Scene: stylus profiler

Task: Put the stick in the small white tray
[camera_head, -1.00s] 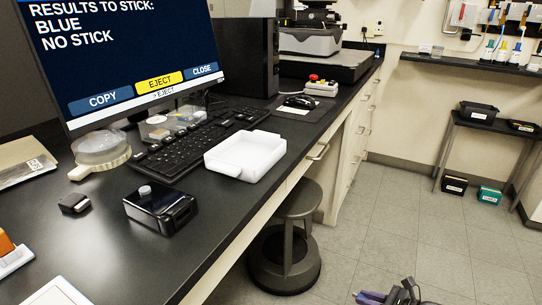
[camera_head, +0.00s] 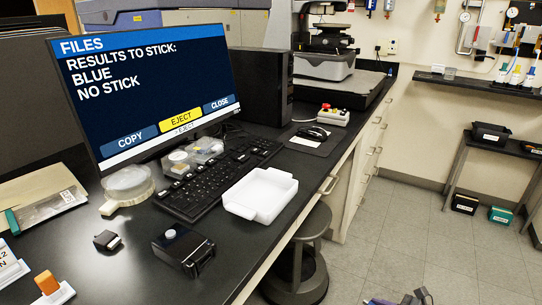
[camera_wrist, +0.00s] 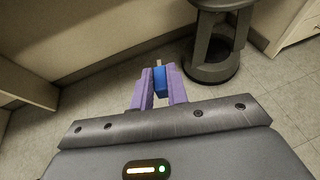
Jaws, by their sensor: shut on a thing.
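The small white tray (camera_head: 238,208) sits on the black bench in front of the keyboard, near the bench's front edge. It looks empty. My gripper (camera_wrist: 160,88) has purple fingers shut on a blue stick (camera_wrist: 160,77) with a pale metal tip pointing away from me. In the wrist view they are over the floor, with a stool and cabinets beyond.
A monitor (camera_head: 150,85) reads "RESULTS TO STICK: BLUE, NO STICK". A keyboard (camera_head: 205,185) lies behind the tray, and a black box with a knob (camera_head: 184,252) stands in front-left of it. A grey stool (camera_head: 300,265) stands by the bench edge.

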